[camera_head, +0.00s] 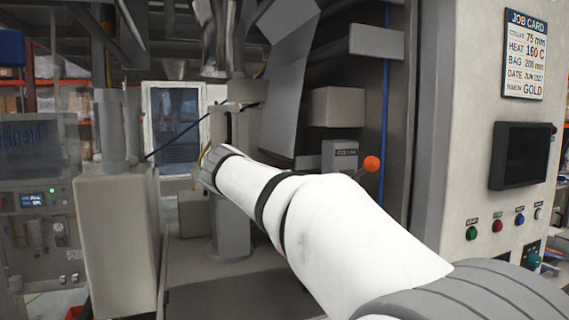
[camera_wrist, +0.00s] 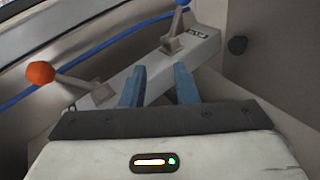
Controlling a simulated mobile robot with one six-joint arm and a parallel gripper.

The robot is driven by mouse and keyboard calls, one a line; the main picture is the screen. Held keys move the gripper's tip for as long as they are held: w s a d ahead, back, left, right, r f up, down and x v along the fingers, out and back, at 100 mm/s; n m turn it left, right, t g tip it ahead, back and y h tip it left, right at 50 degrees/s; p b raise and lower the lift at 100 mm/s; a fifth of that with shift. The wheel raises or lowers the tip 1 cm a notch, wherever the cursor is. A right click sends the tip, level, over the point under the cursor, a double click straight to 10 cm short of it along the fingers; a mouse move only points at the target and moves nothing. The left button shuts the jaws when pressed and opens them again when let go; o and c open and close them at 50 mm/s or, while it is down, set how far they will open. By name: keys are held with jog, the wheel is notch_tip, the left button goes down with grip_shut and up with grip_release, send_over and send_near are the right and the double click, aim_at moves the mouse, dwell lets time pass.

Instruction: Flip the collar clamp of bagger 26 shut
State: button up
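In the wrist view my gripper (camera_wrist: 160,72) is open, its two blue-grey fingers apart with nothing between them. Just beyond the fingertips is a long grey block (camera_wrist: 150,62) carrying two levers. The lever with an orange knob (camera_wrist: 41,73) tilts out to the left of the fingers. The lever with a blue knob (camera_wrist: 182,2) stands at the far end, beside a small label too small to read. In the head view the orange knob (camera_head: 372,163) shows right of a grey box (camera_head: 340,155) with a dark label. My arm hides the gripper there. I see no number 26.
In the head view a cabinet with a dark screen (camera_head: 521,155), several buttons and a job card (camera_head: 524,55) stands at right.

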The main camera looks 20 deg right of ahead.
aim_at(341, 143)
jog(key=w+r+h, duration=0.1)
jog(key=r, duration=0.1)
jog(key=w+r+m+h, duration=0.1)
jog(key=r, duration=0.1)
jog(key=w+r+m+h+b, duration=0.1)
jog(key=r, duration=0.1)
jog(key=shift+w+d+g, duration=0.2)
jog(key=shift+d+g, duration=0.05)
jog(key=shift+g, duration=0.15)
jog(key=c, duration=0.3)
jog(key=r+m+h, duration=0.1)
jog(key=r, duration=0.1)
jog(key=w+a+r+m+g+h, duration=0.1)
jog(key=r, duration=0.2)
jog(key=r+m+g+h+b, duration=0.1)
jog(key=r+m, duration=0.1)
jog(key=shift+w+a+r+h, duration=0.2)
jog(key=shift+w+r+h, duration=0.05)
jog(key=shift+h, duration=0.05)
grip_shut()
jog(key=shift+a+r+m+g, duration=0.15)
jog(key=shift+r+m+g, duration=0.25)
jog(key=shift+r+g, duration=0.1)
